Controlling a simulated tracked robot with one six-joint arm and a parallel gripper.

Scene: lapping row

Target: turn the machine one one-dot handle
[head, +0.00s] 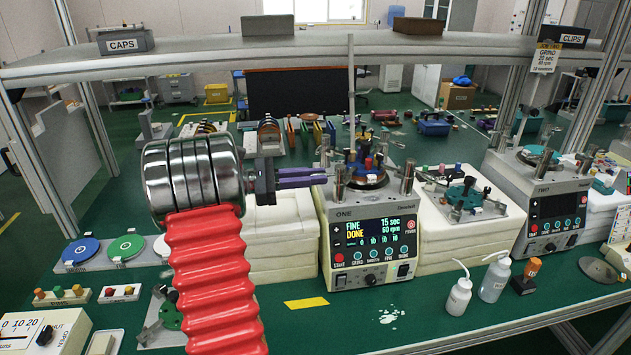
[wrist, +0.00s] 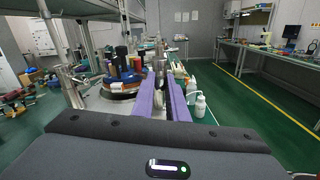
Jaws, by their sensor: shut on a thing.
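Machine one (head: 372,238) stands on the green bench, with a lit screen reading FINE, DONE, 15 sec, 60 rpm. Its round plate with several metal posts and coloured parts shows on top, and also in the wrist view (wrist: 118,92). My gripper (head: 327,175) reaches in from the left with its purple fingers level. In the wrist view my gripper (wrist: 162,76) is shut on a metal handle (wrist: 158,68) at the machine's left side. I cannot make out any dot on this handle, and the fingers hide part of it.
White blocks (head: 282,235) stand left of the machine, more (head: 468,235) on its right. A second machine (head: 550,205) is at the right. Bottles (head: 459,297) stand in front. A shelf (head: 300,45) crosses above. Bench is clear around the yellow strip (head: 306,303).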

